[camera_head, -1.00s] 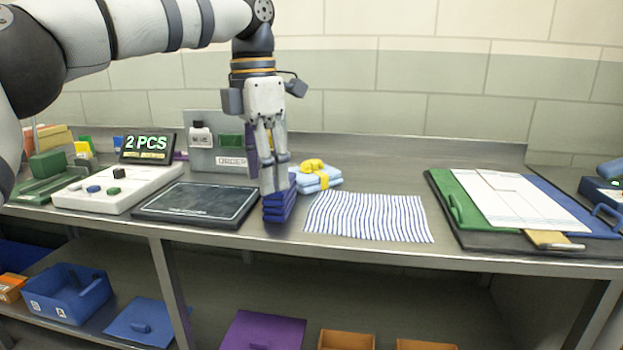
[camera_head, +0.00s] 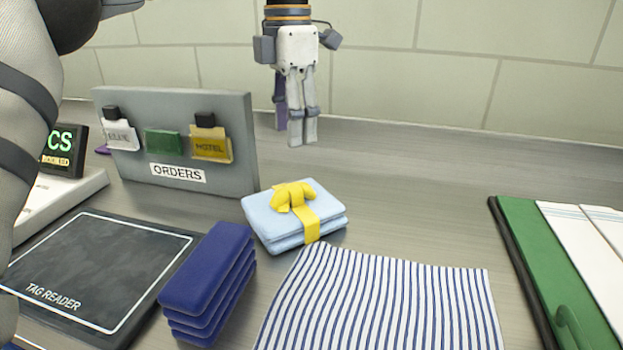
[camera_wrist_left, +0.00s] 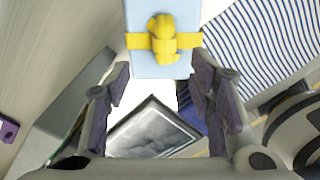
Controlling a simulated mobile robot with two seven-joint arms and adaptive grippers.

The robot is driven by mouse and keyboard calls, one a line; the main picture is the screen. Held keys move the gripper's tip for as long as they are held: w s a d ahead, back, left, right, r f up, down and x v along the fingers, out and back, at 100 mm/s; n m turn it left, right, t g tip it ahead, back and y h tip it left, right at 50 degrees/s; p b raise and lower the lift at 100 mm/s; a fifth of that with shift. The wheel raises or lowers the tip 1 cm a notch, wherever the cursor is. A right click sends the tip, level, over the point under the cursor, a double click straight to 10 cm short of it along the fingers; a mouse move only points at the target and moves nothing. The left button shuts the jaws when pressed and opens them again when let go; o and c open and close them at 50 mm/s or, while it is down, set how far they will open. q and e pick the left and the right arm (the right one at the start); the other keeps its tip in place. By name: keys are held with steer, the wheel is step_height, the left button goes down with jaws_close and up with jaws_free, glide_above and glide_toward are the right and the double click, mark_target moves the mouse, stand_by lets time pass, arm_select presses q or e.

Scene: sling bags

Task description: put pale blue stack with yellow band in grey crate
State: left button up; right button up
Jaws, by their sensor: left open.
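The pale blue stack with a yellow band (camera_head: 290,217) lies flat on the metal counter, its yellow knot on top. It also shows at the top of the left wrist view (camera_wrist_left: 163,42). My left gripper (camera_head: 296,138) hangs pointing down in the air behind the stack in the head view, empty and apart from it. In the left wrist view its fingers (camera_wrist_left: 160,88) are spread, with the stack beyond their tips. My right gripper is not in view. I see no grey crate in these frames.
A dark blue stack (camera_head: 208,283) stands between the tag reader (camera_head: 90,268) and a striped cloth (camera_head: 380,305). The grey ORDERS stand (camera_head: 225,175) is behind left. A green folder (camera_head: 545,255) lies right. The back of the counter is clear on the right.

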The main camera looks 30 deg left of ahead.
arm_select(q)
glide_above(293, 185)
step_height(293, 185, down, 5)
steer(key=shift+a+f, duration=0.1)
steer(key=shift+a, duration=0.05)
step_height(293, 185, down, 7)
steer(key=shift+r+b, duration=0.15)
steer(key=shift+b, duration=0.25)
steer(key=shift+r, duration=0.1)
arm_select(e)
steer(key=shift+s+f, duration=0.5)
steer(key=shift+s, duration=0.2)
arm_select(q)
steer(key=shift+c, duration=0.5)
jaws_close()
